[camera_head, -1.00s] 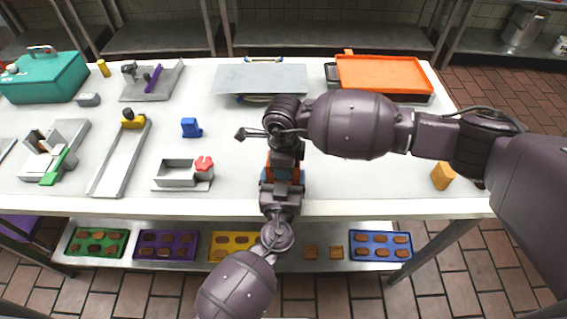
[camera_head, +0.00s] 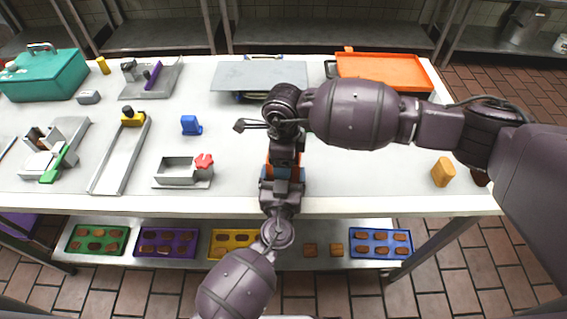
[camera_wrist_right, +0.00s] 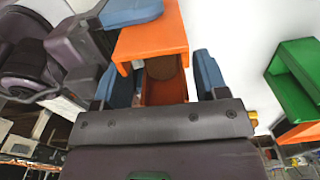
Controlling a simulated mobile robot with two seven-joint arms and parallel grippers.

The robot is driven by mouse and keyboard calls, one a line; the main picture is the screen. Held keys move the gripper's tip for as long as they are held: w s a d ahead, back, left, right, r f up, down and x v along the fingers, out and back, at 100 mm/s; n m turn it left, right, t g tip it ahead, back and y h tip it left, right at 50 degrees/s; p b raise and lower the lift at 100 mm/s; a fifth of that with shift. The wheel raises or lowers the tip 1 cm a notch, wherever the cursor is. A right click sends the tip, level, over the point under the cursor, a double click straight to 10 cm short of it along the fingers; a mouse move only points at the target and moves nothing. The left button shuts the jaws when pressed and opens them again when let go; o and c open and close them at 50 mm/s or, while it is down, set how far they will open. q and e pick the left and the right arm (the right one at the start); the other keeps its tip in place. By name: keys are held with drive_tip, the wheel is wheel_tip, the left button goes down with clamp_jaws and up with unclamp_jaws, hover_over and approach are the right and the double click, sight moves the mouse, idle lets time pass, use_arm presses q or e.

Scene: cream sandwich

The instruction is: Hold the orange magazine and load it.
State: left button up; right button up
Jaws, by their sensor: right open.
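The orange magazine (camera_wrist_right: 155,40) is an open box with a round brown piece (camera_wrist_right: 163,68) inside it. In the head view only a sliver of the magazine (camera_head: 269,160) shows between my arms, above the table's front part. My left gripper (camera_head: 283,174) reaches in from the front; a blue finger of it (camera_wrist_right: 130,12) lies against the magazine, its other finger hidden. My right gripper (camera_wrist_right: 165,82) is open, with its two blue fingers spread on either side of the magazine and the brown piece between them. In the head view my right gripper's tips are hidden behind the arms.
A yellow-orange block (camera_head: 443,172) stands at the right, partly beside my right arm. An orange tray (camera_head: 385,70) and grey plate (camera_head: 260,76) lie behind. A grey holder with a red knob (camera_head: 182,172) stands left of the grippers. A green object (camera_wrist_right: 297,75) shows in the right wrist view.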

wheel_tip(320, 180, up, 10)
drive_tip(key=shift+f, duration=0.25)
use_arm(q)
drive_tip(key=o, duration=0.8)
drive_tip(key=shift+s, duration=0.15)
drive_tip(key=s+a, duration=0.1)
drive_tip(key=s, duration=1)
drive_tip(key=shift+s, duration=0.35)
